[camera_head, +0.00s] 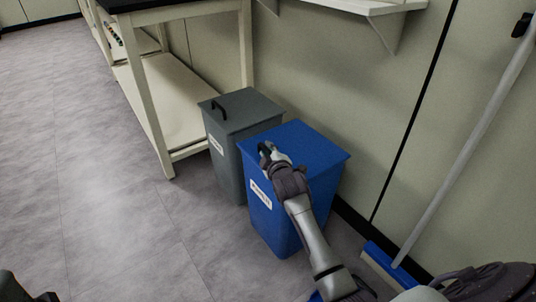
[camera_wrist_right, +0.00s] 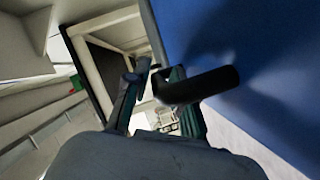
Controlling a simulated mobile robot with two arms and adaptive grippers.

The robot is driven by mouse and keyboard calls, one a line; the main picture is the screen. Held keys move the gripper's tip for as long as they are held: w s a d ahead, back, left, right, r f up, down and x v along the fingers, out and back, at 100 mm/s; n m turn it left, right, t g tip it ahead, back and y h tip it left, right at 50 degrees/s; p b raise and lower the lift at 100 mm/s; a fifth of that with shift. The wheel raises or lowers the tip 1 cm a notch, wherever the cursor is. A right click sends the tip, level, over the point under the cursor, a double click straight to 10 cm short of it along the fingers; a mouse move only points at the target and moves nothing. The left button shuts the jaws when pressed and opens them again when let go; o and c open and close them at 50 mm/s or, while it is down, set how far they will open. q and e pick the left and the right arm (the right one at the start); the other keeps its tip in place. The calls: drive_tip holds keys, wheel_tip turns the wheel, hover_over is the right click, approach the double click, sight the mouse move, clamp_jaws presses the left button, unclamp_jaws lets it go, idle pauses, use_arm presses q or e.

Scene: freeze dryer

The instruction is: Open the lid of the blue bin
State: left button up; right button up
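The blue bin (camera_head: 274,220) stands on the floor against the wall, with a white label on its front. Its flat blue lid (camera_head: 305,146) lies shut on top. A black handle (camera_wrist_right: 205,84) on the lid shows in the right wrist view. My right gripper (camera_head: 266,150) is over the lid at the handle and hides most of it in the head view. In the right wrist view its two fingers (camera_wrist_right: 158,85) are apart, and the handle crosses the right finger; firm contact cannot be told. Only dark parts, perhaps of my left gripper, show at the head view's bottom left corner.
A grey bin (camera_head: 226,150) with a black lid handle stands close beside the blue bin. A bench with a lower shelf (camera_head: 178,95) is behind it at left. A broom (camera_head: 465,145) leans at right. The floor at left is clear.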

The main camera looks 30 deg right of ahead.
drive_tip(key=shift+c, duration=0.2)
clamp_jaws()
idle(0.3)
